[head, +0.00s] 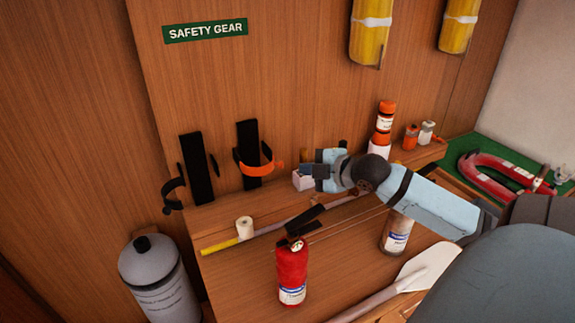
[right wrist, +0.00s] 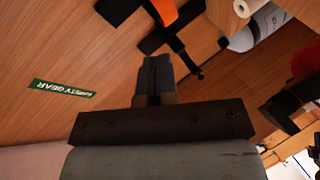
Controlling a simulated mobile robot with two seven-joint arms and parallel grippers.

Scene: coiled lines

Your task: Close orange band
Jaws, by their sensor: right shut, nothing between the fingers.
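The orange band (head: 257,168) is a curved strap on the right-hand black wall bracket (head: 247,138), with a small tab at its right end. It curves across the front of the bracket with nothing inside it. I cannot tell whether its ends meet. Part of the orange band (right wrist: 163,10) shows at the top edge of the right wrist view. My right gripper (head: 308,171) is just right of the band, apart from it, shut and empty. Its closed fingers (right wrist: 154,78) point toward the bracket area in the wrist view. My left gripper is out of view.
Another black bracket (head: 196,168) with an open black band (head: 172,190) is to the left. A red extinguisher (head: 291,272), a tape roll (head: 244,227) and a grey cylinder (head: 158,280) are below. Orange-and-white bottles (head: 384,118) stand on the ledge behind my right arm.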

